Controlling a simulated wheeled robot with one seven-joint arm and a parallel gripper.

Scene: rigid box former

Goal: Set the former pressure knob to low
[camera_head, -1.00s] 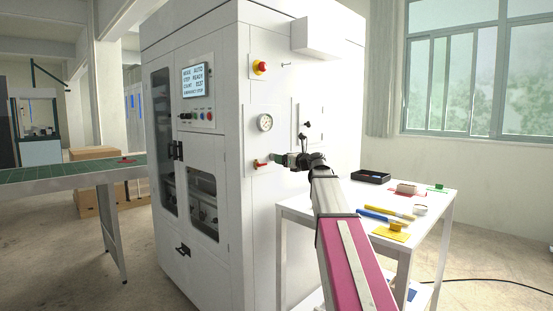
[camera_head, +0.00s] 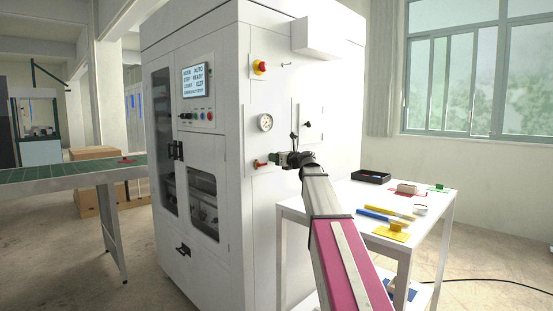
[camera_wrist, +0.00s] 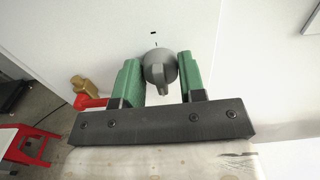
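The pressure knob (camera_wrist: 160,68) is a round grey knob with a small pointer ridge, mounted on the white machine panel. In the wrist view the two green fingers of my gripper (camera_wrist: 159,75) stand on either side of it, close to its rim. The fingers are spread, and I cannot tell whether they touch the knob. The ridge points towards the gripper's base, slightly right. A small dark mark shows on the panel above the knob. In the head view my gripper (camera_head: 277,158) is at the side panel, below the pressure gauge (camera_head: 265,123), and hides the knob.
A red-handled valve (camera_head: 260,164) is close left of my gripper; its red and brass parts (camera_wrist: 92,94) show in the wrist view. A red emergency button (camera_head: 260,67) is higher up. A white table (camera_head: 340,197) with a black tray (camera_head: 371,177) and tools stands right, near my arm.

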